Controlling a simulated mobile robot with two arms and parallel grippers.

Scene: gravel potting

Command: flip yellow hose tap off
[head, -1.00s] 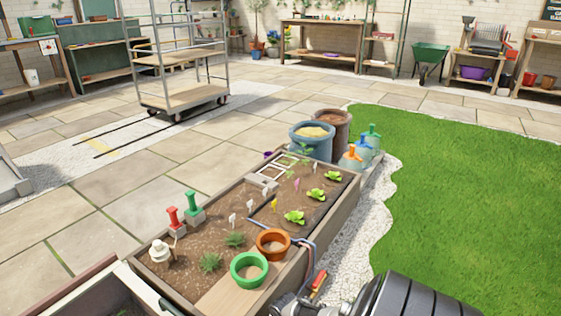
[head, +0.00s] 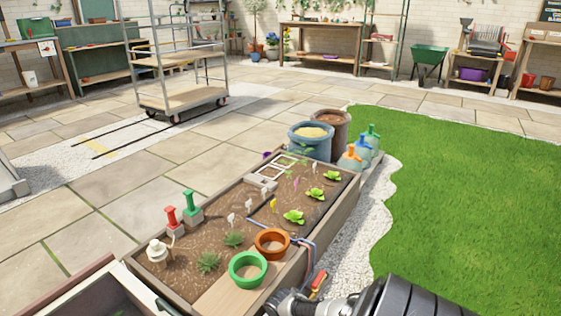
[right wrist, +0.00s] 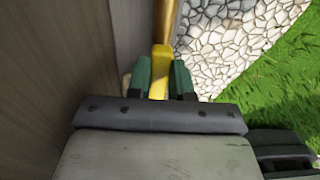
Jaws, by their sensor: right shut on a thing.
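In the right wrist view a yellow tap handle (right wrist: 160,72) stands between the two green fingers of my right gripper (right wrist: 160,82), close beside the bed's wooden side wall. The gripper is shut on it. The tap's body is hidden, so I cannot tell its on or off position. In the head view my right arm comes in at the bottom right and its gripper end (head: 284,302) is low against the near right side of the planting bed. The yellow tap cannot be made out there. My left gripper is not in view.
The planting bed (head: 335,222) holds a green ring pot (head: 247,284), an orange pot (head: 272,255) and several plants. A blue and red hose (head: 308,250) hangs over its edge. A red-handled tool (head: 319,280) is beside my right gripper. White gravel and grass (head: 460,190) lie right.

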